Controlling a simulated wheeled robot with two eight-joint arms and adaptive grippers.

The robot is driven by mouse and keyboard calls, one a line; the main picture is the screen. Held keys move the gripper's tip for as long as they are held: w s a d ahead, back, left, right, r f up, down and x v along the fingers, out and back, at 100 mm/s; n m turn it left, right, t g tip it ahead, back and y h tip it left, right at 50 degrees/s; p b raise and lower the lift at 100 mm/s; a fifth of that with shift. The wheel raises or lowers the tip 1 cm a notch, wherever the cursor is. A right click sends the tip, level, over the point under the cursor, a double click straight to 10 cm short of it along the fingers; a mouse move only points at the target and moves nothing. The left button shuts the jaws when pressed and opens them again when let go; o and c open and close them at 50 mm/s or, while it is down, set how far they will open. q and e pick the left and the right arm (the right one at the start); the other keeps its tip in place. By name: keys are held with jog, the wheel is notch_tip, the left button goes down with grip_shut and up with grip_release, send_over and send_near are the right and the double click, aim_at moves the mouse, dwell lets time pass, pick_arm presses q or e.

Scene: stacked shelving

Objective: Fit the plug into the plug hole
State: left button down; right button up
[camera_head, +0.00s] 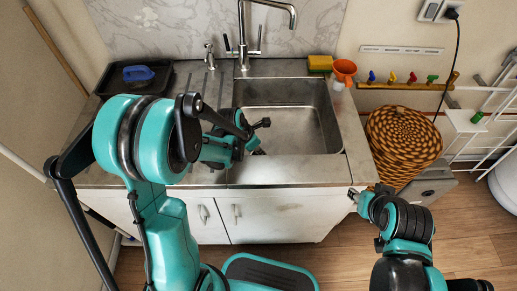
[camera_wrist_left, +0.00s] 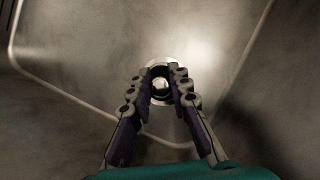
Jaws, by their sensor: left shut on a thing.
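The metal sink (camera_head: 326,112) is set in the steel counter. My left gripper (camera_head: 260,136) is low in the left part of its basin. In the left wrist view my left gripper (camera_wrist_left: 160,84) is shut on the plug (camera_wrist_left: 160,87), a small round dark piece between the fingertips. The bright rim of the plug hole (camera_wrist_left: 163,63) shows right behind the fingertips, mostly covered by them. I cannot tell whether the plug touches the hole. In the head view the plug and hole are hidden. My right gripper (camera_head: 354,194) is right of the cabinet front, away from the sink; its jaw state is unclear.
The faucet (camera_head: 243,40) stands behind the basin. A yellow sponge (camera_head: 319,63) and an orange funnel (camera_head: 344,70) are at the back right corner. A black tray (camera_head: 118,84) with a blue brush is at the left. The basin's right half is clear.

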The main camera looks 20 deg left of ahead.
pick_arm(q)
jog(key=shift+f, duration=0.95)
jog(key=c, duration=1.3)
grip_release()
jog(key=shift+c, duration=0.2)
notch_tip(320, 180, up, 10)
